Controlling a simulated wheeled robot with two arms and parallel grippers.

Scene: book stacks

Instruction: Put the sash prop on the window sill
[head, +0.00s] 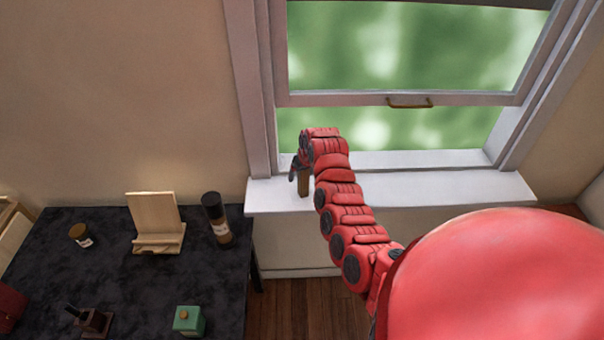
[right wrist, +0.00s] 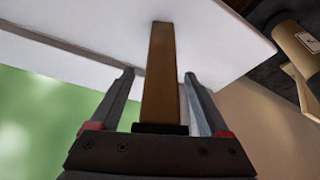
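The sash prop (right wrist: 161,75) is a brown wooden stick. In the right wrist view it lies between the two fingers of my right gripper (right wrist: 158,76), with a visible gap on each side. In the head view the prop (head: 304,183) is upright below my right gripper (head: 297,172), at the left part of the white window sill (head: 420,186). Its lower end appears to meet the sill top near the front edge. The right gripper is open around the prop; its fingers are partly hidden in the head view. My left gripper is not in view.
The raised window sash (head: 460,99) has a brass handle (head: 409,103). A dark table (head: 125,285) at left holds a wooden stand (head: 155,222), a dark cylinder (head: 217,220), a small jar (head: 80,236) and a green box (head: 188,320). The right of the sill is clear.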

